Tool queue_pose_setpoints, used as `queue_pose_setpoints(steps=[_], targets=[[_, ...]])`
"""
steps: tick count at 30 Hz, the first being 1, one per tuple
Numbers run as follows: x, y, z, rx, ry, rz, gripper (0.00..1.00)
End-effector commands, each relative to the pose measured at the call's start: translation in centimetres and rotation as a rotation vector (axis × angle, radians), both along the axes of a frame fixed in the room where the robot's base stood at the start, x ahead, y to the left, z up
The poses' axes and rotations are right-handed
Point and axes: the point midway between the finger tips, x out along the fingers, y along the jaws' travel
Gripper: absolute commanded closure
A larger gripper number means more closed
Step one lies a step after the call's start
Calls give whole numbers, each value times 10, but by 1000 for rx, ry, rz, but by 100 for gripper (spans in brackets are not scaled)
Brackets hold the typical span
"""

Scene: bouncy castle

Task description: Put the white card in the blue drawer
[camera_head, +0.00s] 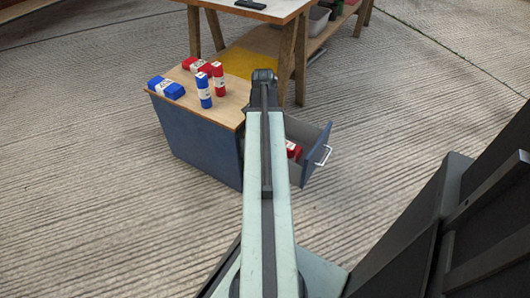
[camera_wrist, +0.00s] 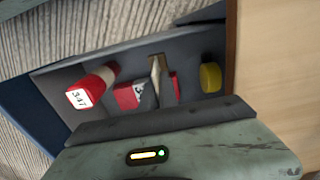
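The blue drawer (camera_head: 312,160) is pulled open from the right side of the blue cabinet (camera_head: 195,140), and its inside fills much of the wrist view (camera_wrist: 195,65). A thin pale upright piece (camera_wrist: 156,80) shows between red things in the wrist view; it may be the white card, but I cannot tell. My gripper's body (camera_wrist: 160,135) shows at the bottom of the wrist view, over the drawer. Its fingertips are not clearly visible, so its hold is unclear. My arm hides the gripper in the head view.
A red labelled block (camera_wrist: 92,88), a second red block (camera_wrist: 130,93) and a yellow round thing (camera_wrist: 210,77) are in the drawer. A wooden table (camera_head: 270,10) is behind.

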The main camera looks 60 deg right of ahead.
Motion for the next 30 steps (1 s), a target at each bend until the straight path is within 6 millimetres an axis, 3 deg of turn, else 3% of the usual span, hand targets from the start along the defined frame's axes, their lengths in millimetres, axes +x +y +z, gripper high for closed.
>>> queue_pose_setpoints(steps=[1,3,9,16,28,30], targets=[[0,0,-24,0,0,0,100],[0,0,-36,0,0,0,100],[0,0,-38,0,0,1,100],[1,0,-75,0,0,1,100],[1,1,-77,0,0,2,100],[1,1,-75,0,0,2,80]])
